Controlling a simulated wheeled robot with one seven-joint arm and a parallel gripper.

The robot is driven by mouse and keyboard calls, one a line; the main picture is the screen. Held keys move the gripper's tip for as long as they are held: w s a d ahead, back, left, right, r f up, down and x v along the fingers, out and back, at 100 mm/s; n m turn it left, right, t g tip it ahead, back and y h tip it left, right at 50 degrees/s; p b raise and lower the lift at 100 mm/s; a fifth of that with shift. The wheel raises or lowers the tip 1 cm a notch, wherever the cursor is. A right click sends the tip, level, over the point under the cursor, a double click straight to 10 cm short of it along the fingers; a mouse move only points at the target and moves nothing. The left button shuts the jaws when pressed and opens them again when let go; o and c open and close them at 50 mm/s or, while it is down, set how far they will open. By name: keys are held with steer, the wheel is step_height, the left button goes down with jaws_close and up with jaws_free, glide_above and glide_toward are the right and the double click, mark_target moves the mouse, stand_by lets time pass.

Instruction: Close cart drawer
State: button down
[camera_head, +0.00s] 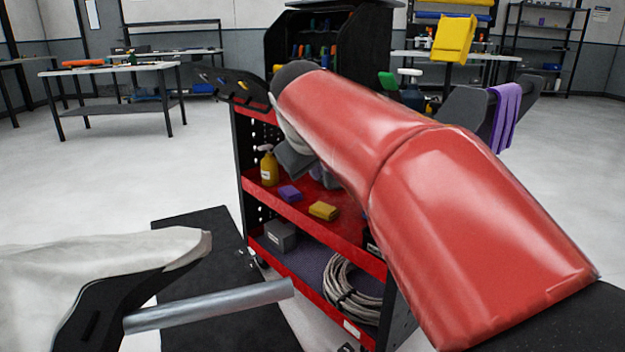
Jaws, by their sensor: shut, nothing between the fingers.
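The red and black cart (292,213) stands in the middle of the head view, with open shelves facing me. My red arm reaches from the lower right across its upper part. My gripper (299,162) shows as a dark grey shape below the arm's far end, in front of the cart's upper section. It is shut and holds nothing; its fingertips are partly hidden by the arm. The cart drawer cannot be clearly made out behind my arm, so I cannot tell how far open it is. I also cannot tell whether the gripper touches the cart.
The cart's shelves hold a yellow spray bottle (269,168), purple and yellow blocks (323,211), a grey box (281,236) and a coiled cable (350,291). A table (110,73) stands at the back left.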

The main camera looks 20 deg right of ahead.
steer(key=w+d+f+b, duration=0.1)
steer(key=w+d+f, duration=0.5)
steer(key=shift+w+d, duration=0.2)
steer(key=shift+w+d+r+p, duration=0.1)
steer(key=shift+w+d+p, duration=0.25)
steer(key=shift+d, duration=0.35)
steer(key=shift+w+d+f+p, duration=0.1)
steer(key=shift+w+d+p, duration=0.1)
steer(key=shift+d+p, duration=0.4)
steer(key=shift+w+d+r+p, duration=0.15)
steer(key=shift+w+d, duration=0.15)
steer(key=shift+d, duration=0.55)
